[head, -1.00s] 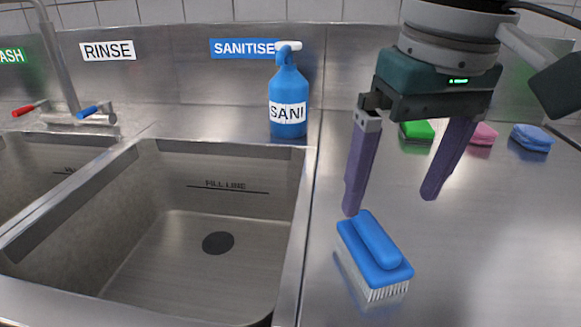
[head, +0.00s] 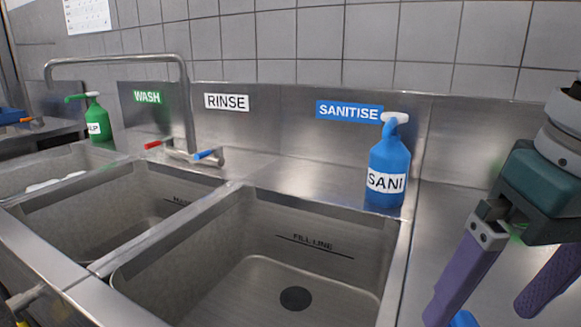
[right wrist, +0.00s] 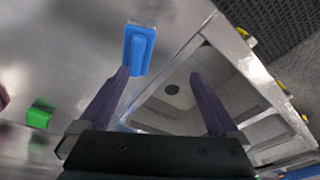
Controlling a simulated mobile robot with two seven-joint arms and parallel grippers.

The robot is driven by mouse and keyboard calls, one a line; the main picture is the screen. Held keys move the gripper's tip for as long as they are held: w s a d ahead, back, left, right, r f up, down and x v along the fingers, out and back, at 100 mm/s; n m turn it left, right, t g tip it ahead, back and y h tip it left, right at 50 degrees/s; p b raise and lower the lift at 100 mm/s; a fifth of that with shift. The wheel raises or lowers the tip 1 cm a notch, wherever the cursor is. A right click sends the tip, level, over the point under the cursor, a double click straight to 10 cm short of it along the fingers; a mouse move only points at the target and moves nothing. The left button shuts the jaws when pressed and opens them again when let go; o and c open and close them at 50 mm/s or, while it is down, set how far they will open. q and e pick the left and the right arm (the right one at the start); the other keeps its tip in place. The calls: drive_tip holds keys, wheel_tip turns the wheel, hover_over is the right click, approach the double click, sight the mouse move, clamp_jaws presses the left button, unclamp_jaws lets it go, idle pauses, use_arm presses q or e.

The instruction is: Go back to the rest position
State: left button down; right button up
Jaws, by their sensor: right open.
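My right gripper (head: 486,297) is at the right edge of the head view, above the steel counter right of the sanitise sink. Its two purple fingers are spread and hold nothing. In the right wrist view the open fingers (right wrist: 165,80) frame part of the counter and a sink. The blue brush (right wrist: 138,50) lies on the counter beyond the left fingertip, apart from it as far as I can tell. In the head view only a sliver of the brush (head: 463,319) shows at the bottom edge. My left gripper is not in view.
The sanitise sink (head: 392,300) is left of the gripper. A blue SANI bottle (head: 388,165) stands behind it. A tap (head: 187,105), a green bottle (head: 97,120) and other sinks are further left. A green sponge (right wrist: 40,114) lies on the counter.

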drive_tip(key=s+a+n+t+y+p, duration=0.1)
drive_tip(key=s+a+n+y+p, duration=0.15)
drive_tip(key=s+a+p, duration=0.3)
drive_tip(key=s+d+r+h+p, duration=0.1)
drive_tip(key=s+d+h+p, duration=0.2)
drive_tip(key=s+d+p, duration=0.4)
wheel_tip(320, 180, up, 36)
drive_tip(key=a+p, duration=0.1)
drive_tip(key=p, duration=3.3)
drive_tip(key=shift+s, duration=0.4)
drive_tip(key=shift+m, duration=0.25)
